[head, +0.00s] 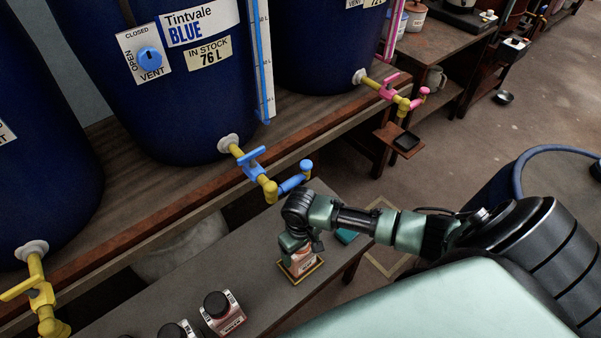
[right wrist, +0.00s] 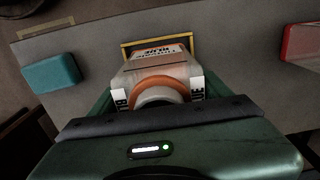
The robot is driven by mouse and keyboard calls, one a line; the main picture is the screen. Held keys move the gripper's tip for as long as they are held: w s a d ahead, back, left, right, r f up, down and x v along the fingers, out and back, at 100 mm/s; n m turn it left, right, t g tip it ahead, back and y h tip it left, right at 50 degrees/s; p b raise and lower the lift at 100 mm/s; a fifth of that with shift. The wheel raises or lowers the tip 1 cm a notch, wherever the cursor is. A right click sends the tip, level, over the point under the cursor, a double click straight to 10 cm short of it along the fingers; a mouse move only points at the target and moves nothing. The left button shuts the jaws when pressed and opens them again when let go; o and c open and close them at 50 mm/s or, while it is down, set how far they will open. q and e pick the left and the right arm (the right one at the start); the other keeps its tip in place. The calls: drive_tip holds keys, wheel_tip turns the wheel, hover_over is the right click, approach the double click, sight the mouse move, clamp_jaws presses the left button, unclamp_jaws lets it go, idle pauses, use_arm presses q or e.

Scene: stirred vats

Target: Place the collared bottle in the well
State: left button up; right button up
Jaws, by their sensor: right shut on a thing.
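My right gripper (head: 298,248) points down at the bench and is shut on the collared bottle (head: 303,262). The bottle is pale with an orange collar, which shows close up in the right wrist view (right wrist: 164,86). The well (head: 304,278) is a small yellow-rimmed frame on the bench; its rim also shows beyond the bottle in the right wrist view (right wrist: 126,52). The bottle looks upright, with its base over or within the rim; I cannot tell whether it touches the bottom. The fingertips are mostly hidden. My left gripper is not in view.
A teal block (right wrist: 50,73) lies on the bench near the well. Dark-capped bottles (head: 222,313) stand at the bench's near end. A blue vat tap (head: 292,183) juts out just above my right wrist. A red thing (right wrist: 300,42) sits opposite the block.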

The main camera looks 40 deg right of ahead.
drive_tip(key=o, duration=1.4)
drive_tip(key=shift+f, duration=0.1)
wheel_tip(320, 180, up, 12)
drive_tip(key=shift+r+p, duration=0.15)
drive_tip(key=shift+p, duration=0.85)
